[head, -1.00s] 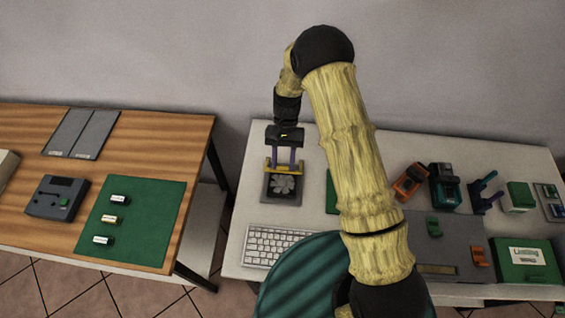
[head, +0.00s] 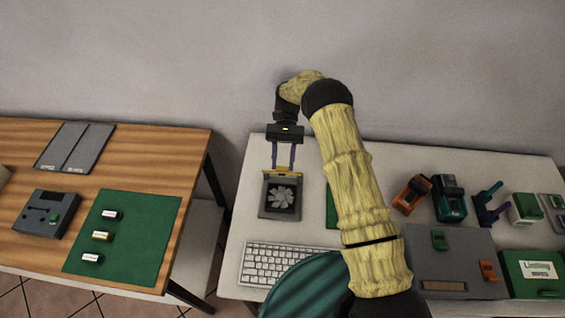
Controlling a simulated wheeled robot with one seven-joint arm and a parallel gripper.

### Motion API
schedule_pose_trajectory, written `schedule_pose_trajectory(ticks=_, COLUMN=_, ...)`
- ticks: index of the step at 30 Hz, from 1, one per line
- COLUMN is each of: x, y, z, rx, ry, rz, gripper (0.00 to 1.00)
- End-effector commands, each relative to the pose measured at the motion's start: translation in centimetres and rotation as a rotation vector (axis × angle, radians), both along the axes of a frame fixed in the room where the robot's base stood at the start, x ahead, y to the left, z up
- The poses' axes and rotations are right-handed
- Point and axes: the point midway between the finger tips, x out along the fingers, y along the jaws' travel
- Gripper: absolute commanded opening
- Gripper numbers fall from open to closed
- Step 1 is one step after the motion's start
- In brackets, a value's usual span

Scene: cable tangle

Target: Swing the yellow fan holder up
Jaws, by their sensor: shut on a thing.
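The yellow fan holder (head: 290,174) is a narrow yellow bar at the back edge of a dark square unit with a grey fan (head: 284,197). It is on the left part of the white table. My gripper (head: 283,167) reaches down from behind with its two purple fingers. The fingertips are at the yellow holder and the gripper is shut on it. The fan face is uncovered. The fingertips and the exact tilt of the holder are too small to make out.
A white keyboard (head: 279,263) lies in front of the fan unit. A green item (head: 332,207) is partly hidden behind my arm. A grey panel (head: 450,257), an orange device (head: 411,195) and other items fill the right side. A wooden table (head: 110,146) stands at left.

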Motion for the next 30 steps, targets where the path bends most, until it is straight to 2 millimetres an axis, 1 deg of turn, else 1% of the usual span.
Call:
schedule_pose_trajectory(ticks=9, x=0.1, y=0.0, z=0.0, rx=0.000, ry=-0.002, rz=-0.001, gripper=0.00)
schedule_pose_trajectory(ticks=10, x=0.1, y=0.0, z=0.0, rx=0.000, ry=-0.002, rz=-0.001, gripper=0.38)
schedule_pose_trajectory(ticks=13, x=0.1, y=0.0, z=0.0, rx=-0.001, ry=-0.001, rz=-0.001, gripper=0.57)
schedule_pose_trajectory(ticks=23, x=0.0, y=0.0, z=0.1, rx=0.000, ry=-0.001, rz=0.000, gripper=0.58)
schedule_pose_trajectory(ticks=26, x=0.0, y=0.0, z=0.6, rx=0.000, ry=-0.001, rz=-0.001, gripper=0.58)
schedule_pose_trajectory(ticks=30, x=0.1, y=0.0, z=2.2, rx=0.001, ry=-0.002, rz=0.000, gripper=0.58)
